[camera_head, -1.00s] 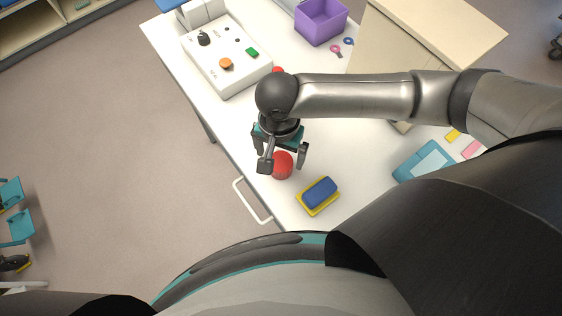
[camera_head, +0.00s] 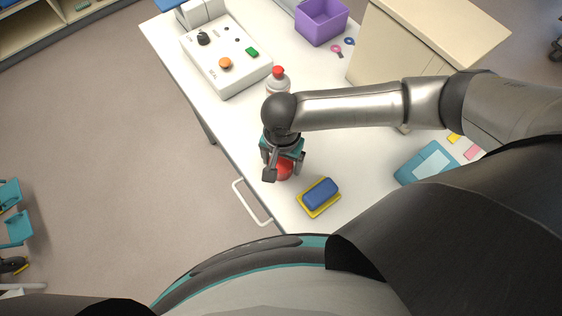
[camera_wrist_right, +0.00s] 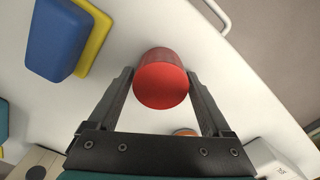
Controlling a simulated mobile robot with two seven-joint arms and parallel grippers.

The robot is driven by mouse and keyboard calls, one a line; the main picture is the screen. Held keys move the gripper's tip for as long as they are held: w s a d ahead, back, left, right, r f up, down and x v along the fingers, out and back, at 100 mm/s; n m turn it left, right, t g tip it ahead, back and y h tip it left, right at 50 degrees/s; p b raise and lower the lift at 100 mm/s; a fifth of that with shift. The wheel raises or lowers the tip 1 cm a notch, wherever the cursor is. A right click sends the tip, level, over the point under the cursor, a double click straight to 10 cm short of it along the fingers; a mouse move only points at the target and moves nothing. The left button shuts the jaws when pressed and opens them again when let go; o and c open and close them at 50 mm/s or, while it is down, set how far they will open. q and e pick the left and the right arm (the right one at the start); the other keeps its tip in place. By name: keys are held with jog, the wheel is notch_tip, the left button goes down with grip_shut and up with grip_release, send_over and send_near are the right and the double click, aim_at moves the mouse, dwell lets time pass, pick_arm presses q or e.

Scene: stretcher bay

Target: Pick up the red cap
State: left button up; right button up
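The red cap (camera_head: 283,173) stands on the white table near its front edge. It is a red cylinder, partly hidden by my right gripper (camera_head: 285,168) in the head view. In the right wrist view the cap (camera_wrist_right: 161,82) lies between the two fingertips of my right gripper (camera_wrist_right: 161,76). A fingertip lies against each side, with no clear gap visible. The gripper looks shut on the cap, low over the table. My left gripper is in neither view.
A blue block on a yellow base (camera_head: 319,196) lies close by the cap. A bottle with a red top (camera_head: 277,85) stands behind my right wrist. A white control box (camera_head: 226,58), a purple bin (camera_head: 321,22) and a teal tray (camera_head: 425,165) are farther off. A handle (camera_head: 250,203) juts from the table's front.

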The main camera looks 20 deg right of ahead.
jog(key=c, duration=1)
jog(key=shift+r, duration=0.1)
